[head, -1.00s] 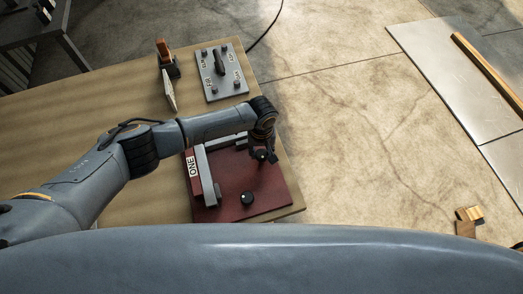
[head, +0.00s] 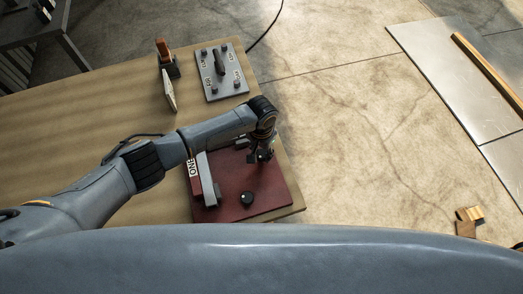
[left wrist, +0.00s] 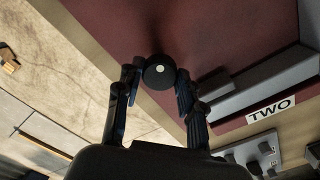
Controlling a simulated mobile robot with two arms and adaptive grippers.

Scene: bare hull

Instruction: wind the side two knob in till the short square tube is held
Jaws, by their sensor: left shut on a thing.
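A dark red base plate (head: 270,190) lies on the wooden table, with a grey bar (head: 207,178) along its left side by the label ONE. In the left wrist view, a grey bar (left wrist: 265,82) lies on the plate near the label TWO (left wrist: 271,110); I cannot tell whether it is the short square tube or part of the fixture. My left gripper (head: 260,157) is shut on the side two knob (left wrist: 160,71), a round black knob with a white dot, between its fingertips. A second black knob (head: 247,199) stands free on the plate. My right gripper is not in view.
A grey panel (head: 222,84) with a dark handle and several small knobs lies farther back on the table (head: 110,92). An orange-and-black tool (head: 166,62) and a pale flat piece (head: 169,96) are beside it. The table's right edge is close to the plate.

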